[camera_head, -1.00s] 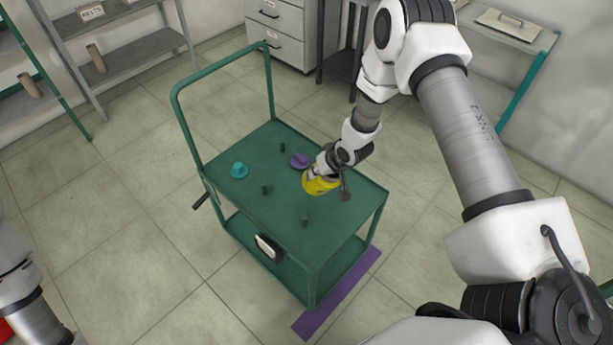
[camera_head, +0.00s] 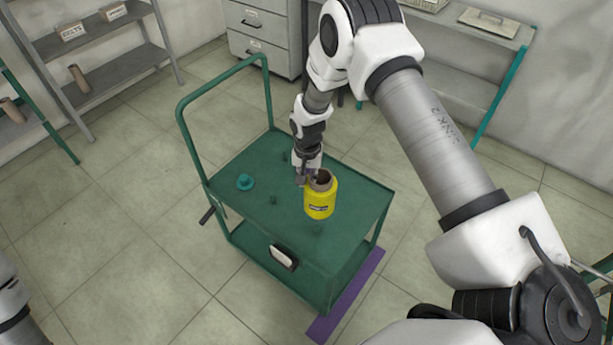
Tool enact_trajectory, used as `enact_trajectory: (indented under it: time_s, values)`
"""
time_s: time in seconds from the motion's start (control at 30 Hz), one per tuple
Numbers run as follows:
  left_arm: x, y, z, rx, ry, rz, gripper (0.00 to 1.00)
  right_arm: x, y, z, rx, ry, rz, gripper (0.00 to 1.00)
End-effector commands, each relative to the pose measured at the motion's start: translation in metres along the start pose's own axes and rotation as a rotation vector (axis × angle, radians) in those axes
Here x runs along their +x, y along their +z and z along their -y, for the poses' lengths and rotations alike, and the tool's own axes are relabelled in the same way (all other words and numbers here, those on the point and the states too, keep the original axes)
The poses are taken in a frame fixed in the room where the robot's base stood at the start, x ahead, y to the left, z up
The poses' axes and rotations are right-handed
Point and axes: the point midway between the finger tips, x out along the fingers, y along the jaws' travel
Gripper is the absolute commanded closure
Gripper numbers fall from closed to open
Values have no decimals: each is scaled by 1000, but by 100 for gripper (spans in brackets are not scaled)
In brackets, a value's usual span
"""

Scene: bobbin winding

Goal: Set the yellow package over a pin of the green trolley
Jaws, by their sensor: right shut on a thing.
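The yellow package (camera_head: 320,203) is upright with a dark label and a brown hollow core showing at its top. My right gripper (camera_head: 308,175) is shut on its upper rim at the back left. The package is over the right part of the green trolley's deck (camera_head: 240,216); I cannot tell whether it touches the deck. One short pin (camera_head: 319,230) shows just in front of its base. Other pins stand at the deck's middle (camera_head: 274,199) and back (camera_head: 284,156). My left gripper is out of view.
A teal cone-shaped piece (camera_head: 245,183) sits on the deck's left side. The trolley's tall handle (camera_head: 181,118) rises at the left. A purple floor strip (camera_head: 346,297) lies beside the trolley. Shelves (camera_head: 105,50) and a drawer cabinet (camera_head: 262,25) stand behind.

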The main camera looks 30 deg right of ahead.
Motion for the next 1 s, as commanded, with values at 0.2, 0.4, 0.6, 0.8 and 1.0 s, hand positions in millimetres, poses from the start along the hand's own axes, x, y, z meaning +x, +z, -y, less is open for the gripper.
enact_trajectory:
  time_s: [0.2,0.4,0.6,0.8,1.0]
  values:
    - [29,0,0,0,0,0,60,37,0,0,-2,0,-1,100]
    - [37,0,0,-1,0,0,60,49,-1,0,-2,-1,-3,100]
    - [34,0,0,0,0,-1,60,48,0,-2,-2,-1,-2,100]
    - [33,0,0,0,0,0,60,48,1,-4,-2,-1,-2,100]
    - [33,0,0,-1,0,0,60,49,1,-4,-2,-1,-2,100]
